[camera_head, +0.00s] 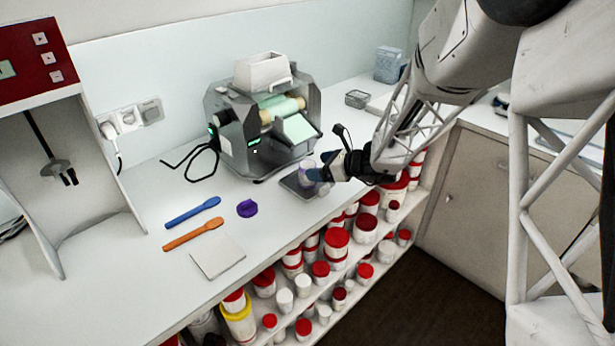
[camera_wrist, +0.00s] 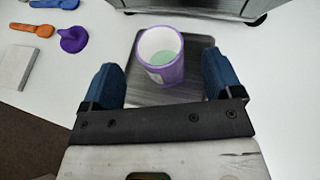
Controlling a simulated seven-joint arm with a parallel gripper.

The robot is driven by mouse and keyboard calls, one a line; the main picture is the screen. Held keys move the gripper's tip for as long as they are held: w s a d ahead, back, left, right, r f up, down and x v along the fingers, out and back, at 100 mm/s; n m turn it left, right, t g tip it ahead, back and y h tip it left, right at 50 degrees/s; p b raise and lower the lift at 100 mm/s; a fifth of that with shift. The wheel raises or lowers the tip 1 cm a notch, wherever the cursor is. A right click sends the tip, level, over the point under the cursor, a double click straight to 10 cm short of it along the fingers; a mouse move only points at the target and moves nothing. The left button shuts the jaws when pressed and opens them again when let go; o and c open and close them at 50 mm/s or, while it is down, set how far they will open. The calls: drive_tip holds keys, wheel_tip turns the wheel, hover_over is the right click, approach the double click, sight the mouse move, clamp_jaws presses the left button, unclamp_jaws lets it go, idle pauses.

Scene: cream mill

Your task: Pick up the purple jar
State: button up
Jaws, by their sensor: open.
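The purple jar (camera_wrist: 165,66) stands upright and without a lid on a dark grey plate (camera_wrist: 200,46). It has a white inside with pale green contents and a light label on its side. In the head view the jar (camera_head: 306,171) is in front of the mill, partly hidden by my gripper. My gripper (camera_head: 319,167) is open. In the wrist view its two blue fingers (camera_wrist: 163,84) are on either side of the jar's near part, with a gap visible on both sides. A purple lid (camera_head: 247,208) lies on the counter to the left.
The cream mill (camera_head: 262,120) stands just behind the plate. A blue spatula (camera_head: 193,212), an orange spatula (camera_head: 193,234) and a white square (camera_head: 218,256) lie to the left. Shelves below the counter hold several red-lidded containers (camera_head: 336,244). The counter between lid and plate is clear.

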sight(300, 164)
drive_tip(key=shift+x, duration=2.25)
drive_tip(key=shift+r, duration=0.1)
drive_tip(key=shift+c, duration=0.4)
drive_tip(key=c, duration=0.9)
drive_tip(key=shift+r, duration=0.1)
drive_tip(key=shift+r, duration=0.4)
wheel_tip(300, 164, up, 3)
drive_tip(key=shift+s+f, duration=0.1)
drive_tip(key=shift+f, duration=0.05)
drive_tip(key=s+d, duration=0.1)
drive_tip(key=s, duration=0.4)
drive_tip(key=s+d, duration=0.1)
drive_tip(key=s, duration=0.4)
drive_tip(key=s+d+r, duration=0.1)
drive_tip(key=s+d, duration=0.1)
drive_tip(key=s, duration=0.3)
drive_tip(key=shift+s+r, duration=0.15)
